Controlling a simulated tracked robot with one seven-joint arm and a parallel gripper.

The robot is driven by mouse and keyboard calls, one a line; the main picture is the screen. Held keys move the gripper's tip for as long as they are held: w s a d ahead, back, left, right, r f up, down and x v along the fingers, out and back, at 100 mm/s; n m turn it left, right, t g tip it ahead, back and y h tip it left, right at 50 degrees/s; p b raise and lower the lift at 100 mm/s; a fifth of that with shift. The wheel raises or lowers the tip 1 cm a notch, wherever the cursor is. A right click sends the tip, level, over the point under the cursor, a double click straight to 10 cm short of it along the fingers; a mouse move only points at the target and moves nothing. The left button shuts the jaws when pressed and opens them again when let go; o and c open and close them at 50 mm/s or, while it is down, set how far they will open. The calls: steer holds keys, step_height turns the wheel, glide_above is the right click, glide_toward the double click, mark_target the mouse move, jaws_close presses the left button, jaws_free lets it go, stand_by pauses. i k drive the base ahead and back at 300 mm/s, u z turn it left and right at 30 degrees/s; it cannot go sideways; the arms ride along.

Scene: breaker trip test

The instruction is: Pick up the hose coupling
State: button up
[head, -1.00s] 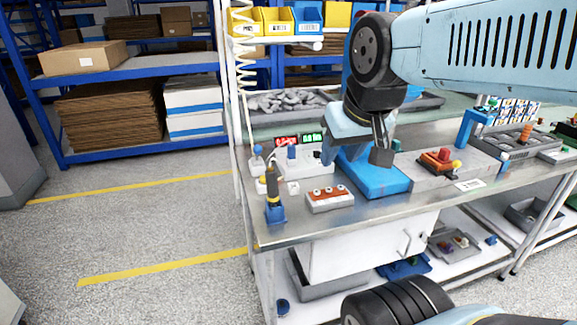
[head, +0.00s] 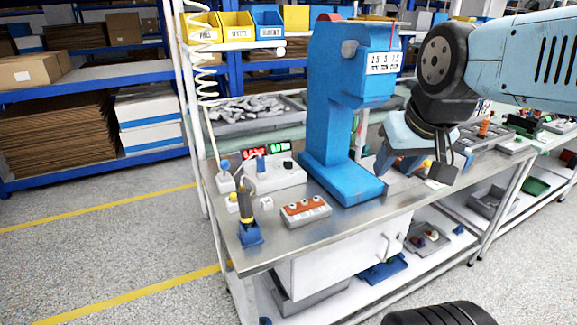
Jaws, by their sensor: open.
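I cannot make out a hose coupling for certain. Whether the fingers touch anything there cannot be told.
The blue stand rises close to the left of my gripper. On the bench's left are an orange-topped block (head: 306,209), a yellow-and-black handled tool (head: 245,206) in a blue holder and a white box (head: 275,176). Bare steel (head: 300,237) lies along the front edge.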

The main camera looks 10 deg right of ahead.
mark_target(261, 161)
steer(key=u, duration=0.75)
steer(key=i, duration=0.1)
steer(key=z, duration=2.2)
steer(key=k, duration=1.05)
steer(key=u, duration=1.75)
steer(key=i, duration=1.05)
